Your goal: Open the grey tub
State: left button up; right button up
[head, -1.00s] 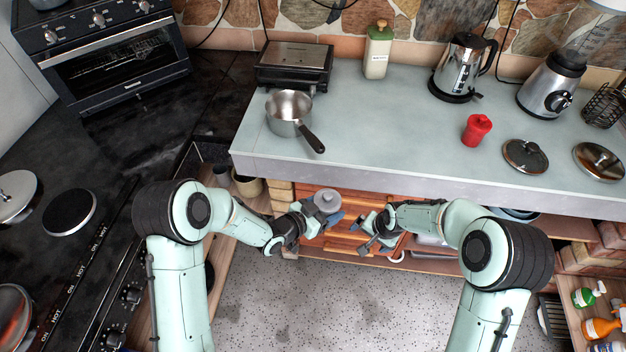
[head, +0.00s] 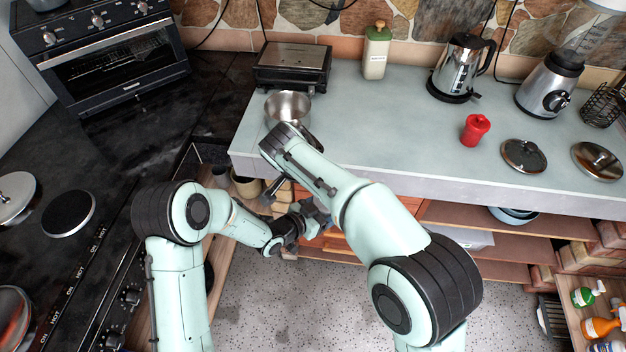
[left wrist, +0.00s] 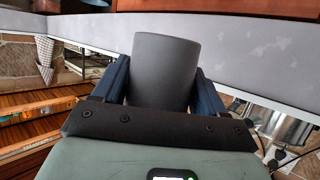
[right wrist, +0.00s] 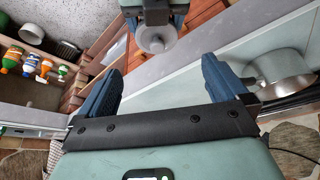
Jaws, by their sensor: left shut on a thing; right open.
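The grey tub (left wrist: 166,72) is a plain cylinder between the fingers of my left gripper (head: 314,218), which is shut on it. In the right wrist view my left gripper (right wrist: 150,8) holds it from above in the picture. There the round pale grey lid (right wrist: 168,40) with a knob in its middle is on the tub. In the head view my right arm hides most of the tub. My right gripper (right wrist: 162,75) is open and empty, apart from the tub, with its fingers pointing towards the lid side. In the head view it is mostly hidden behind its own arm.
The counter (head: 400,130) edge is close behind both grippers. A steel saucepan (head: 288,106) stands on it near my right arm, which reaches across to the left. A beige pot (head: 246,184) stands left of the grippers. Wooden shelves (head: 470,218) lie below the counter.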

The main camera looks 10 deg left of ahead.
jog(key=x, duration=1)
jog(key=shift+f, duration=0.2)
jog(key=c, duration=1.1)
jog(key=shift+r, duration=0.2)
jog(key=shift+a+r, duration=0.15)
jog(key=shift+r, duration=0.85)
